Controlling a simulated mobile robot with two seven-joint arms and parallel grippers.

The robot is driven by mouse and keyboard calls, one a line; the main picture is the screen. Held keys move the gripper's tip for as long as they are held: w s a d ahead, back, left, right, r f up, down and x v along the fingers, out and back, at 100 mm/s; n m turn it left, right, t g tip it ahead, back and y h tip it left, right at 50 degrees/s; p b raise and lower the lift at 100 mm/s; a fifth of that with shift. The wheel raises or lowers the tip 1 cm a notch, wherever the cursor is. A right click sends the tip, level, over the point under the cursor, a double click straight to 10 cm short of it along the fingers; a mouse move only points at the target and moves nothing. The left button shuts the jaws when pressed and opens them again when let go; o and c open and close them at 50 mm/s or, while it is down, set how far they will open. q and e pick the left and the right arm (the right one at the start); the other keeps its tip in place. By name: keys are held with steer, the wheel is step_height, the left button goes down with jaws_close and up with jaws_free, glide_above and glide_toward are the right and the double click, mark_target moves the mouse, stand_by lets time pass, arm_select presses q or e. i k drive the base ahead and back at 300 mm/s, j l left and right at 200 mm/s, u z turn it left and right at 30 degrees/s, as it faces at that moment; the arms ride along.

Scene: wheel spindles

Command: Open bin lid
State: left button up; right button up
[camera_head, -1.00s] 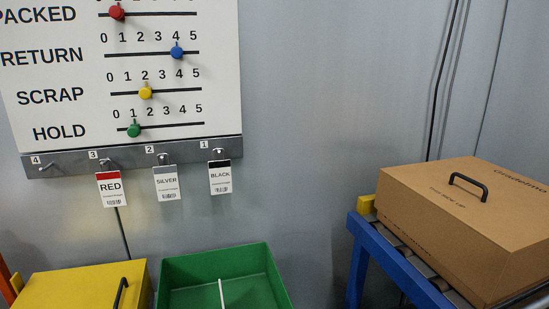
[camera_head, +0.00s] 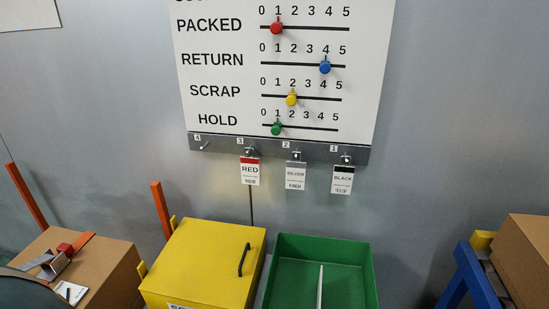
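A yellow bin (camera_head: 185,292) stands low in the middle of the view. Its flat yellow lid (camera_head: 207,258) lies closed on top. A black bar handle (camera_head: 244,260) is on the lid's right side. The bin's front is cut off by the bottom edge, with part of a white label showing. Neither of my grippers is in view.
An open green bin (camera_head: 318,240) with a pale divider stands right beside the yellow one. A cardboard box (camera_head: 110,285) with a tape dispenser (camera_head: 58,258) is at left. A blue stand (camera_head: 473,275) with a cardboard box (camera_head: 525,262) is at right. Orange posts (camera_head: 161,209) rise behind.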

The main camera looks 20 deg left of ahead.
mark_target(214, 263)
steer(key=u, duration=1.35)
